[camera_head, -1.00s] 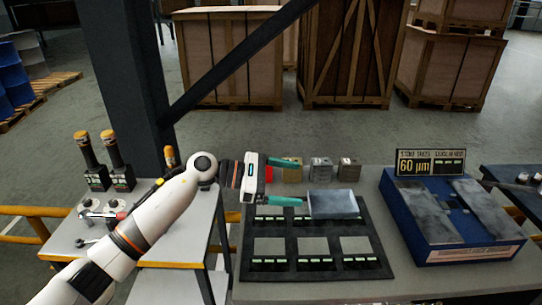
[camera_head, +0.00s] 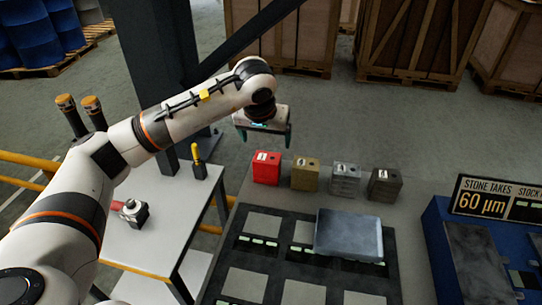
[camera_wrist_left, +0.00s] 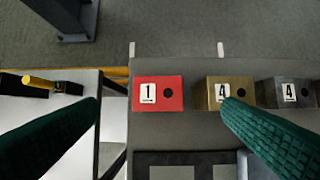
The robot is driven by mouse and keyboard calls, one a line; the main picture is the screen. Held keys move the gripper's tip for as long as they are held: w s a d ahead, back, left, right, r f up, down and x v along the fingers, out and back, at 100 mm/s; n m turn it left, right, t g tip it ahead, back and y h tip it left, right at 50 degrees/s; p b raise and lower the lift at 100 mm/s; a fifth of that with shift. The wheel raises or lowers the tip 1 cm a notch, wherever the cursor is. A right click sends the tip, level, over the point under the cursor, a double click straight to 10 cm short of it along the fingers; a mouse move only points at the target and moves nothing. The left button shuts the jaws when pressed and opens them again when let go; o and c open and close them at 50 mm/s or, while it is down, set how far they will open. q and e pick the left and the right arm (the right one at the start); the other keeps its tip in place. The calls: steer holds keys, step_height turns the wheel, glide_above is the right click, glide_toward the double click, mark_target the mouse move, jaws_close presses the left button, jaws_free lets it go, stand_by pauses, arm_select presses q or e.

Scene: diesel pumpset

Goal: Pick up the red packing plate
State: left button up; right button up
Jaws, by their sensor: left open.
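The red packing plate, a small red block (camera_head: 267,168), stands at the left end of a row at the back of the grey bench. In the left wrist view the red block (camera_wrist_left: 158,93) shows a white label with "1" and a dark round hole. My left gripper (camera_head: 265,142) is open and empty, above and behind the red block in the head view. In the left wrist view its two green fingers (camera_wrist_left: 160,115) stand wide apart, with the red block between them in the picture, not touched. My right gripper is not in view.
Beside the red block stand a brass block (camera_head: 305,174), a grey block (camera_head: 344,180) and a dark block (camera_head: 384,185). A black tray (camera_head: 238,262) with pale pads and a metal slab (camera_head: 348,234) lies in front. A blue stand (camera_head: 437,225) is right; a white side table (camera_head: 166,235) is left.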

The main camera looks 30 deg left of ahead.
mark_target(268, 156)
arm_select(q)
steer(key=shift+x, duration=1.2)
steer(key=shift+w+a+f+p, duration=0.15)
steer(key=shift+f+p, duration=0.15)
steer(key=shift+f, duration=0.3)
steer(key=x, duration=0.2)
steer(key=p+x, duration=0.1)
steer(key=shift+s+f, duration=0.2)
steer(key=shift+f, duration=0.1)
steer(key=shift+w+f, duration=0.25)
steer(key=shift+f, duration=0.3)
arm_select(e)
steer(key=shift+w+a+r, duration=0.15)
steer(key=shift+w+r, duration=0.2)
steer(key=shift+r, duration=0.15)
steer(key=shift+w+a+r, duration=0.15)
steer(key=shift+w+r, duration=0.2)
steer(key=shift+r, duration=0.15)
arm_select(q)
steer(key=shift+c, duration=1.1)
steer(key=c, duration=1.1)
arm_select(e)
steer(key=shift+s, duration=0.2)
arm_select(q)
steer(key=shift+w+r, duration=0.1)
steer(key=shift+r, duration=0.1)
steer(key=shift+c, duration=0.2)
